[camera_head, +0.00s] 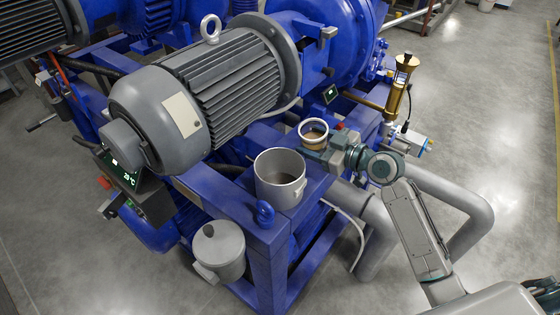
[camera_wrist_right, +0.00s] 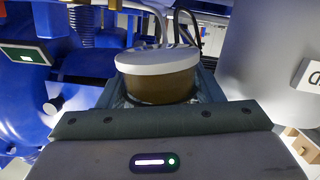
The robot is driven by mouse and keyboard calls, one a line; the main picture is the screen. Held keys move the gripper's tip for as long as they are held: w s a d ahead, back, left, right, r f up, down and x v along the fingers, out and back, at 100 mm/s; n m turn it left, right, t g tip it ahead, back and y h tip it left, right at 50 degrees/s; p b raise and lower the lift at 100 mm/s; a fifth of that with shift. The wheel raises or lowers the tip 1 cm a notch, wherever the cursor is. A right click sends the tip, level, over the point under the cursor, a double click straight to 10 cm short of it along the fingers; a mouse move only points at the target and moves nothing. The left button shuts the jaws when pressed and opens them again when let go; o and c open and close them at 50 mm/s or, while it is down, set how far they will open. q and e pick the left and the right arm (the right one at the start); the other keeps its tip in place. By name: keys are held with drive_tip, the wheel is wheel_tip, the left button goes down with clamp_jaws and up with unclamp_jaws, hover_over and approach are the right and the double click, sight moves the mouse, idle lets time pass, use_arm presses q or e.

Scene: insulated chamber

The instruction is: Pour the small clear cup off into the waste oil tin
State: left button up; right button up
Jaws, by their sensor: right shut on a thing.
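The small clear cup (camera_head: 313,133) has a pale rim and brown liquid inside. My right gripper (camera_head: 322,153) is shut on it and holds it about upright, just right of and behind the open grey tin. In the right wrist view the cup (camera_wrist_right: 157,88) sits between the jaws (camera_wrist_right: 158,100), brown below its pale rim. The open grey tin (camera_head: 280,190), which looks like the waste oil tin, stands on the blue frame corner with a dark inside. Its label cannot be read in the head view. My left gripper is out of view.
A big grey motor (camera_head: 215,90) stands left of and behind the tin. A brass fitting with a funnel (camera_head: 402,85) is at the right.

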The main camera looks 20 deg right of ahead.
sight(303, 128)
drive_tip(key=shift+n, duration=0.7)
drive_tip(key=r+p, duration=0.1)
drive_tip(key=r, duration=0.1)
drive_tip(key=a+r+p, duration=0.1)
drive_tip(key=r, duration=0.1)
drive_tip(key=shift+s, duration=0.15)
drive_tip(key=shift+s+a+r+n+h+p, duration=0.15)
drive_tip(key=shift+s+r+n+h+p, duration=0.15)
drive_tip(key=shift+r+p, duration=0.3)
drive_tip(key=shift+a+r+n+p, duration=0.25)
drive_tip(key=shift+r+n+p, duration=0.15)
drive_tip(key=shift+p, duration=0.2)
drive_tip(key=shift+a, duration=0.15)
drive_tip(key=shift+s+a+r+n+t+h, duration=0.15)
drive_tip(key=shift+s+a+n+t+h, duration=0.15)
drive_tip(key=shift+n, duration=0.2)
drive_tip(key=shift+a+r+n, duration=0.15)
drive_tip(key=shift+r+n, duration=0.25)
drive_tip(key=shift+n, duration=0.3)
drive_tip(key=shift+r+h, duration=0.1)
drive_tip(key=shift+h, duration=0.2)
drive_tip(key=shift+s+f+n+t+h+b, duration=0.15)
drive_tip(key=shift+f+n+b, duration=0.15)
drive_tip(key=shift+n+b, duration=0.4)
drive_tip(key=shift+w+f+n+t+h+b, duration=0.15)
drive_tip(key=shift+f+n+b, duration=0.2)
drive_tip(key=shift+n, duration=0.55)
